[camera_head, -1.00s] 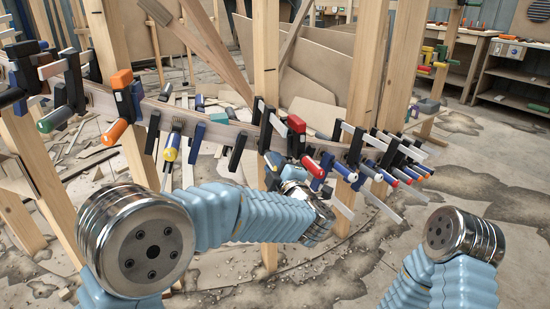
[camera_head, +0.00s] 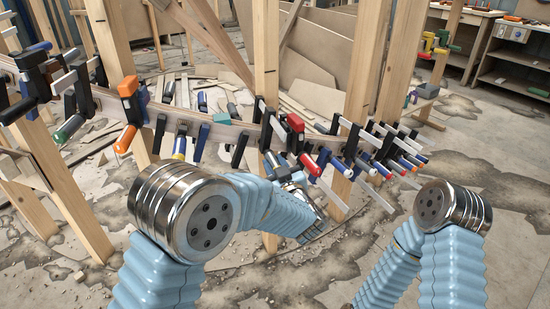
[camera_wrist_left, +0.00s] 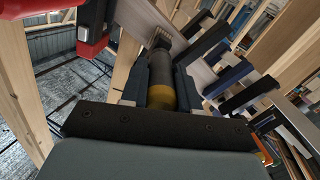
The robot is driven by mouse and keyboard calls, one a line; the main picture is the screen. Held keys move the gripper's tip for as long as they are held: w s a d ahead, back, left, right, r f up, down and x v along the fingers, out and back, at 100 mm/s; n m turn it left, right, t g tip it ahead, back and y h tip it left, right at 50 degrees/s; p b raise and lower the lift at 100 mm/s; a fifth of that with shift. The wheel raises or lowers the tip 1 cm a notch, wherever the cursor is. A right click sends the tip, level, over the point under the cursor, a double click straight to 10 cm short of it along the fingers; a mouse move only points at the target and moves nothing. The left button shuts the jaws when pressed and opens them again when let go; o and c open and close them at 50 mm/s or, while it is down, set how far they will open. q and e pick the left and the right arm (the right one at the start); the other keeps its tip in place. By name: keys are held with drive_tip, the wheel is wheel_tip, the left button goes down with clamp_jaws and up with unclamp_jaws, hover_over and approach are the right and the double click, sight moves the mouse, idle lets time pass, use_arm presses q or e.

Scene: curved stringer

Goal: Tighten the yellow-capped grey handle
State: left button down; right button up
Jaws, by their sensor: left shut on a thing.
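The grey handle (camera_wrist_left: 160,68) with its yellow cap (camera_wrist_left: 161,96) stands between the two fingers of my left gripper (camera_wrist_left: 160,82) in the left wrist view. The fingers are shut on it from both sides, and the cap end faces the palm. In the head view my left gripper (camera_head: 279,166) is at the curved beam, low beside the red-topped clamp. It is small and partly hidden there, and I cannot make out the held handle. My right arm shows at the right, but its gripper is out of view.
The curved wooden beam (camera_head: 226,133) carries several closely spaced clamps. A red clamp (camera_wrist_left: 91,32) is close at the upper left of the wrist view. Wooden posts (camera_head: 266,60) stand along the beam. Scraps litter the floor; the right side is open floor.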

use_arm(q)
drive_tip(key=shift+f+m+p, duration=0.1)
drive_tip(key=shift+m+p, duration=0.7)
drive_tip(key=shift+m, duration=0.4)
drive_tip(key=c, duration=0.8)
unclamp_jaws()
drive_tip(key=b+v, duration=0.1)
drive_tip(key=v, duration=1.3)
